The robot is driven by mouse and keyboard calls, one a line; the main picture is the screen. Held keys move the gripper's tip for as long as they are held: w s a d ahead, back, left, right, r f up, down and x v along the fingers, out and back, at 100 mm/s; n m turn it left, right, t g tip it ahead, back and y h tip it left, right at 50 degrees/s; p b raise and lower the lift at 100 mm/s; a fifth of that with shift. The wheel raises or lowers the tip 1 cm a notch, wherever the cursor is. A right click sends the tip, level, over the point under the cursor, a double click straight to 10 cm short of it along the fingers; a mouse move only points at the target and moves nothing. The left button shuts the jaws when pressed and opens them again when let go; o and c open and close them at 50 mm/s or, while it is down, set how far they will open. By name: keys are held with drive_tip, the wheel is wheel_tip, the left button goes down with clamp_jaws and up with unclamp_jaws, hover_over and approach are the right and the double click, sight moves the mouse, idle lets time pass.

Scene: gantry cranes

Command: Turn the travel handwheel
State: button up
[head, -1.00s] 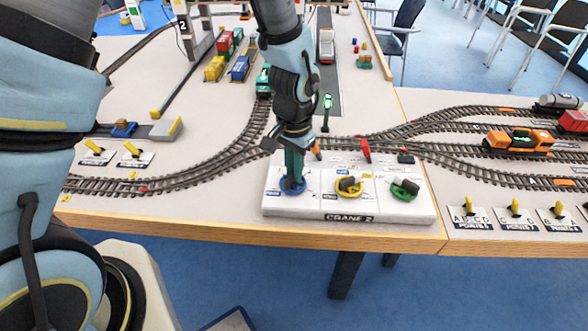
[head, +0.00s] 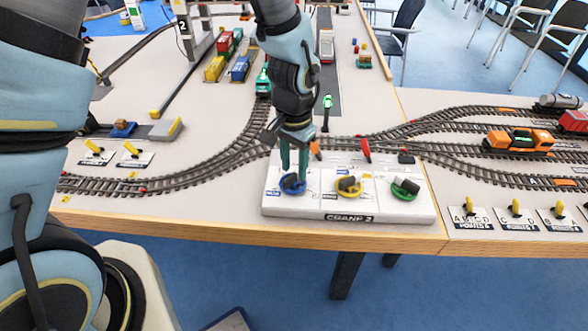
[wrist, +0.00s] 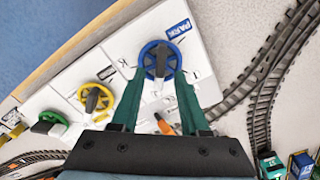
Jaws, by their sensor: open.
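The white CRANE 2 panel (head: 330,208) carries three handwheels with dark grey grips: blue (head: 292,184), yellow (head: 349,187) and green (head: 405,189). I cannot read which one is marked travel. My gripper (head: 294,174) points down at the blue wheel, its two green fingers apart and empty. In the wrist view, the fingertips (wrist: 160,72) lie to either side of the blue wheel's grip (wrist: 160,58), overlapping the wheel's rim in the picture. I cannot tell whether they touch it. The yellow wheel (wrist: 96,98) and green wheel (wrist: 48,124) stand clear of the fingers.
An orange lever (head: 316,148) and a red lever (head: 366,150) stand at the panel's back edge. A green-lit signal post (head: 327,113) is behind my gripper. Curved track (head: 215,170) runs left of the panel. The table's wooden edge (head: 350,237) is just in front.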

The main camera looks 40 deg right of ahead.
sight(294, 173)
wheel_tip(294, 173, up, 9)
drive_tip(key=b, duration=0.1)
drive_tip(key=shift+r, duration=0.2)
drive_tip(key=shift+o, duration=0.2)
